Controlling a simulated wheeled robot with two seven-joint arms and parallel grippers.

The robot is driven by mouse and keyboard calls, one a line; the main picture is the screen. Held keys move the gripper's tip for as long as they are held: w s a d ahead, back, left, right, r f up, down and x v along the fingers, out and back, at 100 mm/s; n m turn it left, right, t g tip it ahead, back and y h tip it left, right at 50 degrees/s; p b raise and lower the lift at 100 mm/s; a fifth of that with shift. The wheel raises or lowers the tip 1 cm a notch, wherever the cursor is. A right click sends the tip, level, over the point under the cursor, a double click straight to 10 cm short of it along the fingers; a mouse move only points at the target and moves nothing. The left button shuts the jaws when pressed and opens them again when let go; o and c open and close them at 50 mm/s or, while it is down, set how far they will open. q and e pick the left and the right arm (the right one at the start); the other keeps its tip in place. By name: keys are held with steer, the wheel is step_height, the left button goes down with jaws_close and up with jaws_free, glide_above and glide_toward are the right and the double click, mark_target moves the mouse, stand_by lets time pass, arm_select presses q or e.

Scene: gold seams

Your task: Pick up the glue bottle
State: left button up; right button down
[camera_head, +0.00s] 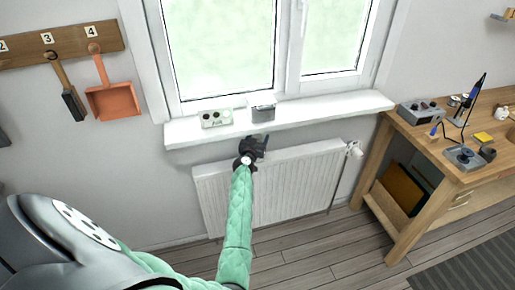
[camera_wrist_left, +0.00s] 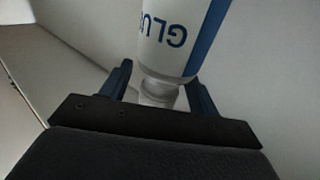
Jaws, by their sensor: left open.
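The glue bottle (camera_wrist_left: 180,38) is white with a blue stripe and upside-down "GLU" lettering in the left wrist view. Its narrow grey-white end (camera_wrist_left: 158,93) points toward my left gripper (camera_wrist_left: 160,78) and lies between the two blue fingers. The fingers are open, and I cannot tell whether either touches the bottle. In the head view my left gripper (camera_head: 257,146) is at the top of the radiator, just below the window sill's front edge. I cannot make out the bottle there. My right gripper is not in view.
The white window sill (camera_head: 340,107) carries a pale box with round dials (camera_head: 216,118) and a small grey box (camera_head: 263,113). The white radiator (camera_head: 300,185) is below. A wooden workbench (camera_head: 455,165) with tools stands at the right. A brush and an orange dustpan (camera_head: 112,101) hang at the left.

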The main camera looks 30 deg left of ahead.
arm_select(q)
steer(key=shift+w+a, duration=0.15)
steer(key=shift+w, duration=0.4)
steer(key=shift+c, duration=0.4)
jaws_close()
steer(key=shift+r, duration=0.1)
